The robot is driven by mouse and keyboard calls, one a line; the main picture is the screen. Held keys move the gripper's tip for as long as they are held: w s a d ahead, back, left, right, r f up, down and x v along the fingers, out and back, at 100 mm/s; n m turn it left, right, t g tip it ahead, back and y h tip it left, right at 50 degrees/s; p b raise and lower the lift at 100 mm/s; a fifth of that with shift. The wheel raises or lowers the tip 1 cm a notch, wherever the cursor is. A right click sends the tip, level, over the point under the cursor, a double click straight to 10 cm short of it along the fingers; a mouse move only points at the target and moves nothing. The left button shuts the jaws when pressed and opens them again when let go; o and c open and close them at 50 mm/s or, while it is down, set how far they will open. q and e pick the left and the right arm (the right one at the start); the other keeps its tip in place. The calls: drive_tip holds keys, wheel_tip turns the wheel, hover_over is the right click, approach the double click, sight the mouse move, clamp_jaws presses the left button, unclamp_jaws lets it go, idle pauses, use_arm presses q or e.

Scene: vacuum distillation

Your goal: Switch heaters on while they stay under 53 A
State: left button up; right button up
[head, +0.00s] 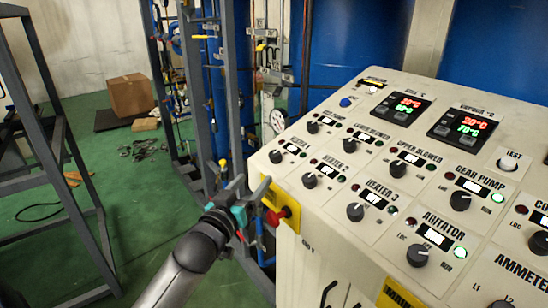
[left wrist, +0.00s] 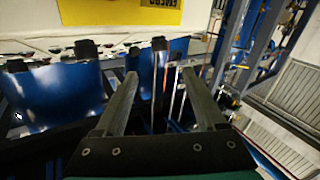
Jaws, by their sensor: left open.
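The pale control panel (head: 330,235) fills the right of the head view. Along its left side sit three black heater knobs: the first (head: 275,156), the heater 2 knob (head: 309,181) and the heater 3 knob (head: 355,212). Each has a small lit display; the displays are too small to read surely. Heater 3's green lamp (head: 393,210) looks dim.
A red knob on a yellow plate (head: 282,213) sticks out at the panel's left edge, close to my gripper. Agitator (head: 417,256) and gear pump (head: 460,201) knobs have bright green lamps. Metal frames and blue tanks (head: 345,40) stand behind.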

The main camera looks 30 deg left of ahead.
sight(273, 157)
use_arm(q)
drive_tip(key=w, duration=0.4)
drive_tip(key=w+a, duration=0.1)
drive_tip(key=w, duration=0.3)
drive_tip(key=w+a, duration=0.1)
drive_tip(key=w, duration=0.3)
drive_tip(key=shift+w, duration=0.1)
drive_tip(key=shift+c, duration=0.4)
clamp_jaws()
